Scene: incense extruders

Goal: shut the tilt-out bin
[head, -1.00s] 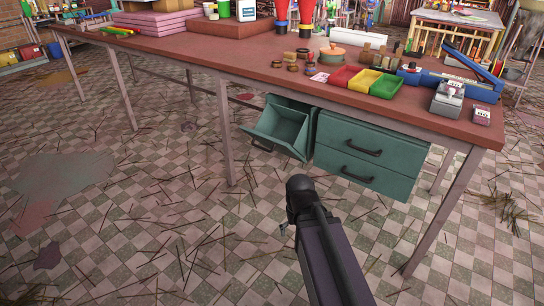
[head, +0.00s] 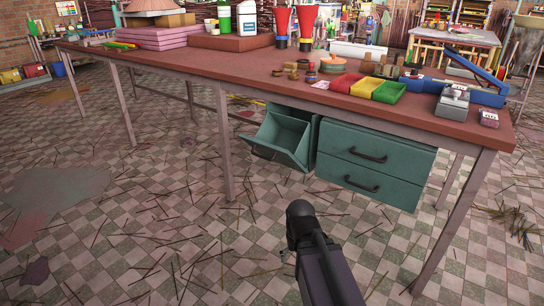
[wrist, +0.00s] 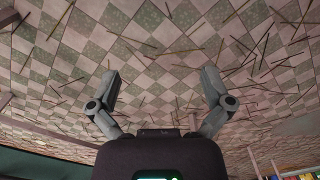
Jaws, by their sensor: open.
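The tilt-out bin (head: 284,139) is a green box hung under the long red-brown workbench. It is tilted out, with its open top and hollow inside showing and a dark handle on its front. My arm reaches up from the bottom of the head view, on the floor side of the bin and apart from it. My gripper (wrist: 161,95) shows in the wrist view with its two grey fingers spread wide and nothing between them. The wrist view shows tiled floor beyond the fingers, and the bin cannot be made out there.
A green two-drawer unit (head: 374,163) hangs right of the bin, both drawers shut. The workbench (head: 200,61) has thin metal legs; one leg (head: 226,150) stands left of the bin. Coloured trays (head: 367,86) sit on top. Thin sticks litter the otherwise open tiled floor.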

